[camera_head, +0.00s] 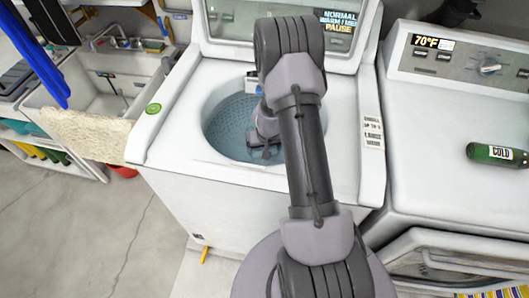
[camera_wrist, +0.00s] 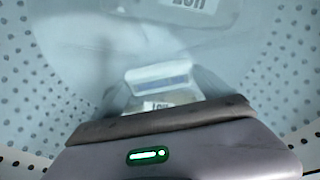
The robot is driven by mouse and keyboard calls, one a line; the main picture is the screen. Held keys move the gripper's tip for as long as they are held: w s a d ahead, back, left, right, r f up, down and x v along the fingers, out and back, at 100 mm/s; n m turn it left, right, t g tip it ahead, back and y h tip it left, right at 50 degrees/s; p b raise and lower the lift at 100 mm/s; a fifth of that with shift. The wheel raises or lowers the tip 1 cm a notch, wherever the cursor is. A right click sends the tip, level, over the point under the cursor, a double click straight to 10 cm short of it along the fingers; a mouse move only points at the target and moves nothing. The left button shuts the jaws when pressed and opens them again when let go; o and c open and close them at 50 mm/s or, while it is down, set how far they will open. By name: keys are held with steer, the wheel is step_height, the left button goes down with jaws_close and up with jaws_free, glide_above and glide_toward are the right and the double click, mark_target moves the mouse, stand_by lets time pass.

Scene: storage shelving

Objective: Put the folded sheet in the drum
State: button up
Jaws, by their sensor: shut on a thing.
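The drum (camera_head: 222,128) is the round, perforated tub of the open-topped white washer. Its perforated surface also shows in the wrist view (camera_wrist: 30,75). My gripper (camera_head: 265,150) is down inside the drum opening. In the wrist view my gripper (camera_wrist: 165,115) is shut on a pale thing, apparently the folded sheet (camera_wrist: 160,84), which shows beyond the dark finger with a grey-blue band and a printed label. A smooth pale blue area with another label lies behind it; I cannot tell whether it is more sheet or the drum. The sheet cannot be made out in the head view.
The washer's lid (camera_head: 285,27) stands raised behind the opening. A second white appliance (camera_head: 430,140) is at right, with a green bottle (camera_head: 497,154) on top. A sink (camera_head: 105,85) with a beige towel (camera_head: 95,133) is at left. Bare floor lies at lower left.

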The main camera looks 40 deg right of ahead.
steer(key=shift+f+b, duration=0.45)
steer(key=shift+b, duration=0.2)
steer(key=o, duration=1.1)
steer(key=shift+c, duration=0.2)
steer(key=p+v, duration=0.8)
steer(key=v, duration=0.5)
steer(key=a+r+n+t+y, duration=0.1)
steer(key=a+r, duration=0.6)
steer(key=r, duration=0.4)
steer(key=a+r+t+y, duration=0.1)
steer(key=a+r+t, duration=0.1)
steer(key=a+r, duration=0.75)
steer(key=s+a+r, duration=0.4)
steer(key=s+r, duration=0.2)
steer(key=s, duration=0.3)
steer(key=s+a+r+y, duration=0.1)
steer(key=s+a+r, duration=0.3)
steer(key=s, duration=0.5)
step_height(320, 180, up, 2)
steer(key=shift+s+a+r, duration=0.15)
steer(key=shift+a, duration=0.25)
